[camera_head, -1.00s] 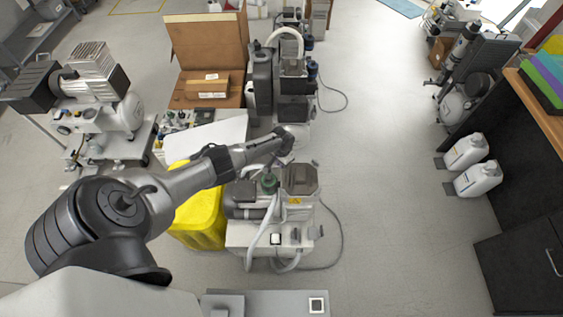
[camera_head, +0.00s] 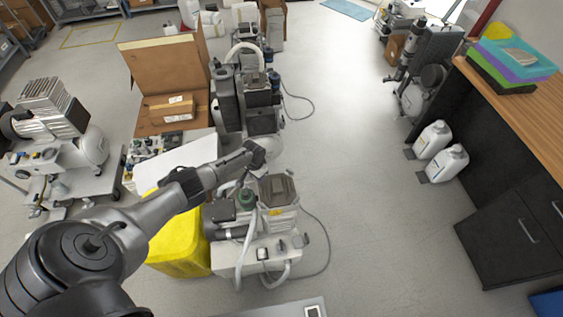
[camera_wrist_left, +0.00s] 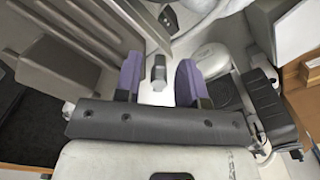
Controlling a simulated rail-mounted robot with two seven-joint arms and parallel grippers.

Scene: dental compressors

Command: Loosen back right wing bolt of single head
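The single-head compressor (camera_head: 278,190) stands in the middle of the head view, with a ribbed grey head, a green-topped part and pale hoses. My left arm reaches over from the left, and its wrist is above the back of this compressor. In the left wrist view my left gripper (camera_wrist_left: 160,72) is open, with two purple-lined fingers apart. A small dark grey piece, which looks like a wing bolt (camera_wrist_left: 158,70), shows in the gap between them, apart from both fingers. I cannot tell its depth relative to the fingertips. My right gripper is not in view.
A yellow bin (camera_head: 180,245) stands left of the compressor, below my arm. Another compressor (camera_head: 245,90) stands behind, beside an open cardboard box (camera_head: 165,60). A further compressor on a cart (camera_head: 60,160) is at left. The floor to the right is clear up to white jugs (camera_head: 446,163).

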